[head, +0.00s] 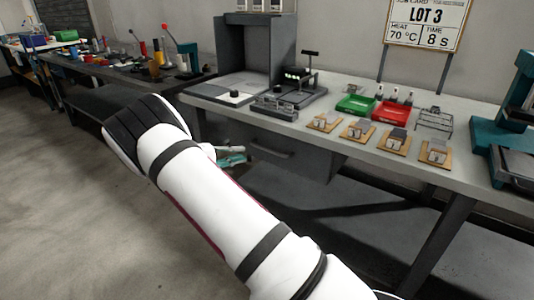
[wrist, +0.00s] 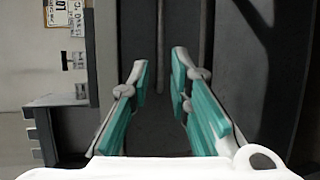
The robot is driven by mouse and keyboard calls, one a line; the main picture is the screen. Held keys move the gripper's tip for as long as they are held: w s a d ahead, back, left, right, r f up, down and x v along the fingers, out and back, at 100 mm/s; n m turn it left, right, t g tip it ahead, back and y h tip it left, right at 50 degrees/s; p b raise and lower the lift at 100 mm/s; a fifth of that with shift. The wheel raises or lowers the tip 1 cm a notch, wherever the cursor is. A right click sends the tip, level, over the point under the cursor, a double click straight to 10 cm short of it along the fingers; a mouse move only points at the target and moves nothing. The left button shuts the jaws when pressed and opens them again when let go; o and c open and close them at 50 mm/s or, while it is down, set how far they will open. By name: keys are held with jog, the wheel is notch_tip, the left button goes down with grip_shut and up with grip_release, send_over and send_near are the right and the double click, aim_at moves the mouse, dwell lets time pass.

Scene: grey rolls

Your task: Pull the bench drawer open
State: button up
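The bench drawer (head: 310,164) is a dark grey box under the bench top in the head view, with a bar handle (head: 268,149) across its front. It looks shut. My gripper (head: 234,156) is just left of the handle in the head view, partly hidden behind my white arm. In the wrist view the two teal fingers of my gripper (wrist: 161,62) are apart with nothing clasped. That view is turned sideways, and a thin bar, apparently the handle (wrist: 160,40), runs between the fingertips. I cannot tell whether they touch it.
The grey bench (head: 345,145) holds a red tray (head: 390,112), a green tray (head: 355,104), several tagged wooden boards and a dark press stand. A teal machine (head: 505,130) stands at right. The floor (head: 60,190) left of my arm is clear.

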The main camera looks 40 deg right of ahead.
aim_at(266, 150)
jog(key=d, duration=0.4)
jog(key=d+f+b, duration=0.1)
jog(key=d, duration=0.3)
jog(key=d+f+b, duration=0.1)
jog(key=d, duration=0.2)
jog(key=shift+s+d+f, duration=0.1)
jog(key=shift+s+d, duration=0.25)
jog(key=shift+d, duration=0.05)
jog(key=shift+c, duration=0.3)
grip_shut()
